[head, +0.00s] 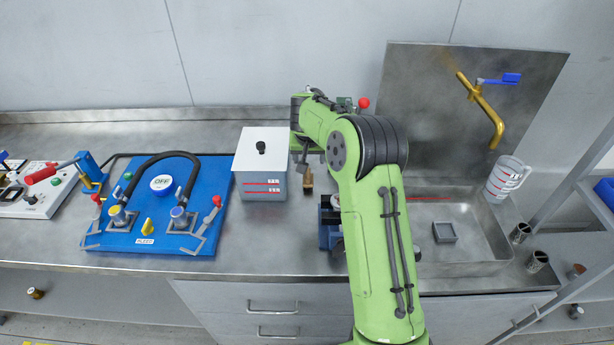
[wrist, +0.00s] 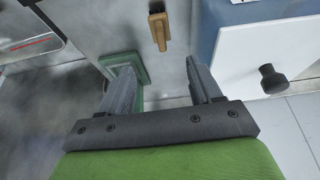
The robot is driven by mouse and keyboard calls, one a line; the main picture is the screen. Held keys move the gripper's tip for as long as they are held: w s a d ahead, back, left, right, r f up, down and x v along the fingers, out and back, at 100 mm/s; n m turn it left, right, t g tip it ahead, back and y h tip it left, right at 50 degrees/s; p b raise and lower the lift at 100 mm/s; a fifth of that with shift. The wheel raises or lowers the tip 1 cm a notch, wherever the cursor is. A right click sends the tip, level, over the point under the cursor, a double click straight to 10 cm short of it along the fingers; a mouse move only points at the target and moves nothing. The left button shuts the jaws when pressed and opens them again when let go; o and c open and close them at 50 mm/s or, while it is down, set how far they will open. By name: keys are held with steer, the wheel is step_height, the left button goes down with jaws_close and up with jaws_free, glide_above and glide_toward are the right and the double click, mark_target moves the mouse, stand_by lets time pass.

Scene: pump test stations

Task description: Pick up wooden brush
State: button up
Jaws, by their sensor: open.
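The wooden brush (head: 308,182) is a small brown piece on the steel bench, just right of the white-lidded box. In the wrist view the brush (wrist: 158,27) shows at the top centre, with a short stub on its upper end. My gripper (wrist: 158,67) is open and empty, its two dark fingers apart, with the brush beyond the fingertips and apart from them. In the head view one dark finger of my gripper (head: 304,156) shows above the brush. The rest is hidden behind my green arm.
The grey box with white lid (head: 263,148) and black knob stands close left of the brush. A green block (wrist: 130,68) lies behind one finger. A blue vise-like fixture (head: 328,225) stands in front, partly hidden. The sink (head: 480,225) is right; a blue pump board (head: 150,240) is left.

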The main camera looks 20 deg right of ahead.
mark_target(308, 173)
steer(key=x, duration=1.3)
steer(key=shift+w+a+f+b, duration=0.15)
steer(key=shift+f+b, duration=0.1)
steer(key=shift+b, duration=0.1)
steer(key=shift+r, duration=0.1)
steer(key=c, duration=1.1)
step_height(308, 173, up, 10)
steer(key=shift+p, duration=0.65)
steer(key=shift+c, duration=0.2)
